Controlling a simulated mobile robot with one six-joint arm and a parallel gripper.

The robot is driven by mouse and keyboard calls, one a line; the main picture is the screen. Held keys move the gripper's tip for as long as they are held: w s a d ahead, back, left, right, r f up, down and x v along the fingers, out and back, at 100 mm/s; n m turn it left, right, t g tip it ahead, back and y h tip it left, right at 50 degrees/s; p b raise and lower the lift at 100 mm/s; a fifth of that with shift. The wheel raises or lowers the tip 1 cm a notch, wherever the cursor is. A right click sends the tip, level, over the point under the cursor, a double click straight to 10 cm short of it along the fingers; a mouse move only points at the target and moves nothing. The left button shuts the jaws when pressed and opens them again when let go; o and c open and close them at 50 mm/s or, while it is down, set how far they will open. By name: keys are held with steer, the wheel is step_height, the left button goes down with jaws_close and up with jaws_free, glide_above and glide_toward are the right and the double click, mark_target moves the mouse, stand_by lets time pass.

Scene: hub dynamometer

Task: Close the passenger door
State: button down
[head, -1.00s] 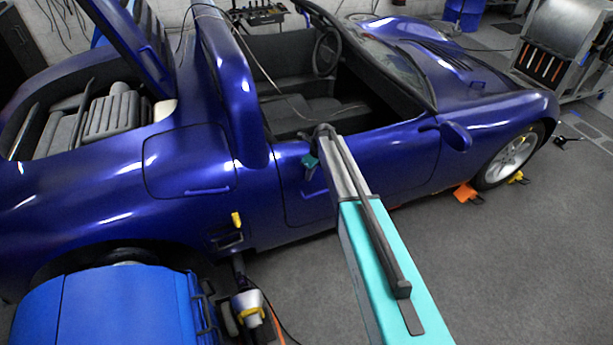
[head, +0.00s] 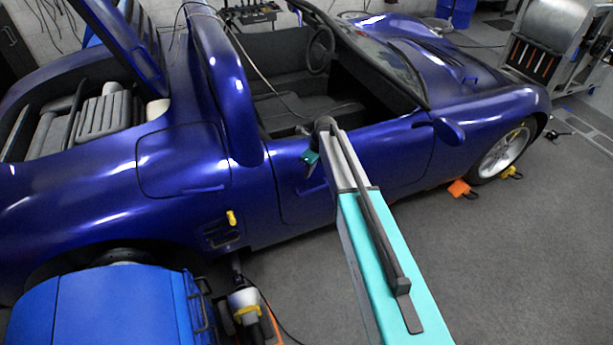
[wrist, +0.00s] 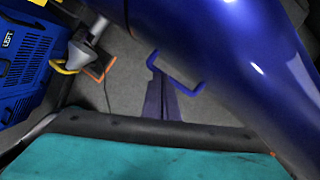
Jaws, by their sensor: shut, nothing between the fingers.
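The passenger door (head: 375,165) is a glossy dark blue panel on the near side of a blue open-top car. It looks about level with the body around it; I cannot tell if a small gap remains. My gripper (head: 309,166) is at the end of my teal arm, in front of the door's rear part. In the wrist view my gripper (wrist: 160,80) is shut and empty, its dark fingers beside a blue U-shaped door handle (wrist: 189,87). I cannot tell whether they touch it. My arm hides part of the door in the head view.
A blue machine (head: 105,305) stands at the lower left, with a grey and yellow device (head: 245,305) and cables beside it. An orange wheel chock (head: 459,188) is by the front wheel (head: 503,153).

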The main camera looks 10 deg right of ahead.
steer(key=shift+s+a+b+v, duration=0.1)
steer(key=shift+s+b+v, duration=0.1)
steer(key=shift+v, duration=0.75)
steer(key=shift+s+a+b+v, duration=0.1)
steer(key=shift+b+v, duration=0.15)
steer(key=shift+v, duration=0.65)
steer(key=shift+s+a+b+v, duration=0.1)
steer(key=shift+a+b+v, duration=0.1)
steer(key=shift+v, duration=0.75)
steer(key=shift+d, duration=0.1)
